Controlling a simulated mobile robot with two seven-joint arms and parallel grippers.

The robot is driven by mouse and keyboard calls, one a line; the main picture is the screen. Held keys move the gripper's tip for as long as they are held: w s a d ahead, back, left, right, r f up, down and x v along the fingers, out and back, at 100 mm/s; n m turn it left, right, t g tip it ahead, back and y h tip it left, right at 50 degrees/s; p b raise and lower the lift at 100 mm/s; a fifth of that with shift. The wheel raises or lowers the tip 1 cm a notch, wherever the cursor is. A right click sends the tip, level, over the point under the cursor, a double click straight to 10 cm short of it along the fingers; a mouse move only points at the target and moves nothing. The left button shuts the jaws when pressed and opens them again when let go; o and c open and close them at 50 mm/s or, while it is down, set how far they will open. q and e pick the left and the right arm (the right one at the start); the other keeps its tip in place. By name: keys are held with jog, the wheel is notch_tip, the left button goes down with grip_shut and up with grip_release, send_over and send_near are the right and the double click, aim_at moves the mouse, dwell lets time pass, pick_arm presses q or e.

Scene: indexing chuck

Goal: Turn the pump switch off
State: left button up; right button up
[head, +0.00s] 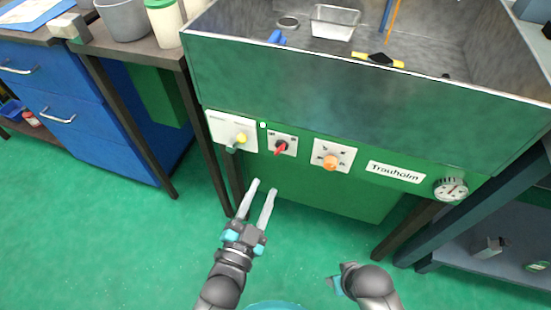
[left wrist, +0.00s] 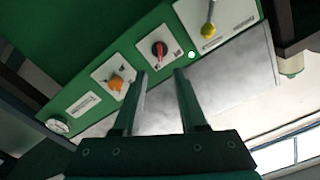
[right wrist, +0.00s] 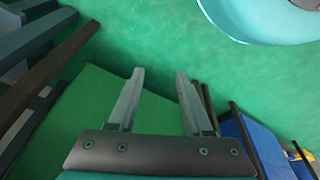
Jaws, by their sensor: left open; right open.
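A red rotary knob (head: 281,147) sits on a small white plate on the green front panel; it also shows in the left wrist view (left wrist: 159,50). Its plate lettering is too small to read, so I cannot confirm it is the pump switch. To its right is an orange knob (head: 331,161), and to its left a plate with a yellow-tipped lever (head: 240,138). My left gripper (head: 264,187) is open and empty, below and in front of the red knob, apart from it. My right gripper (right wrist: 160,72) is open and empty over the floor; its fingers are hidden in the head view.
A metal basin (head: 330,75) above the panel holds a small tray (head: 334,22) and a yellow-black tool (head: 379,59). A gauge (head: 451,189) sits at the panel's right end. A blue drawer cabinet (head: 90,120) stands left. Table legs flank the panel.

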aim_at(278, 153)
pick_arm(q)
jog(key=shift+b+x, duration=1.75)
jog(key=shift+x, duration=3.6)
pick_arm(e)
notch_tip(278, 153, up, 8)
jog(key=w+t, duration=0.1)
jog(key=w, duration=0.1)
jog(key=shift+w+a+f, duration=0.15)
jog(key=shift+w, duration=0.15)
pick_arm(q)
grip_shut()
jog(key=shift+f, duration=0.1)
